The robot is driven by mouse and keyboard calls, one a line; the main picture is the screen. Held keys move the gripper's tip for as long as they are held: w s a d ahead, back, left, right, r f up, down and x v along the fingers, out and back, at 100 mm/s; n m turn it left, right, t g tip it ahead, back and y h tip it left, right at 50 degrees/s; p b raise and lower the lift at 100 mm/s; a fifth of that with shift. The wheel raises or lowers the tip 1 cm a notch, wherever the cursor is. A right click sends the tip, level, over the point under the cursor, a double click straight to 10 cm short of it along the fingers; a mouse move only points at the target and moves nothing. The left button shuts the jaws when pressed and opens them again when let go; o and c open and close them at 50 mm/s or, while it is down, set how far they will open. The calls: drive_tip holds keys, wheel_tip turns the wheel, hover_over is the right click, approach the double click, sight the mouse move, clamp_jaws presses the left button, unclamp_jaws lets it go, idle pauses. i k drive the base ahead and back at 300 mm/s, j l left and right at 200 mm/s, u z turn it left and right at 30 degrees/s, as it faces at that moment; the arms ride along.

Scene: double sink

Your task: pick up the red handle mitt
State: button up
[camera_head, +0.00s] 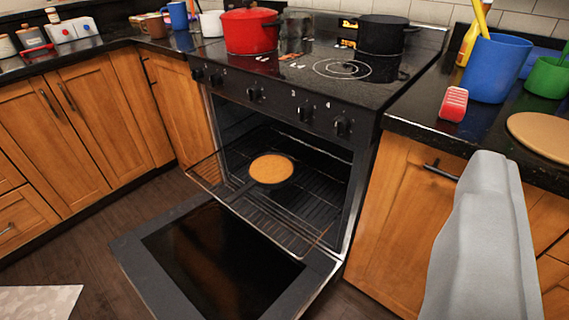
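The red handle mitt (453,104) is a small red piece with a paler ridged patch. It lies on the dark counter right of the stove, close to the counter's front edge and just left of a blue utensil cup. A smooth grey part of my gripper (484,235) rises from the bottom right, in front of the cabinet, and appears lower in the picture than the mitt and apart from it. Only this one part shows, so I cannot see whether the fingers are open. Nothing is seen held.
The oven door (222,262) hangs open, with a pulled-out rack holding a pan (271,169). A red pot (250,31) and a black pot (381,35) stand on the stove. The blue cup (495,68) and a round board (543,133) flank the mitt's right side.

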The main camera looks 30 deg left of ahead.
sight(453, 108)
drive_tip(key=i+l, duration=0.6)
drive_tip(key=l, duration=0.15)
drive_tip(key=i+l+z, duration=0.1)
drive_tip(key=i+l, duration=0.45)
drive_tip(key=l, duration=0.2)
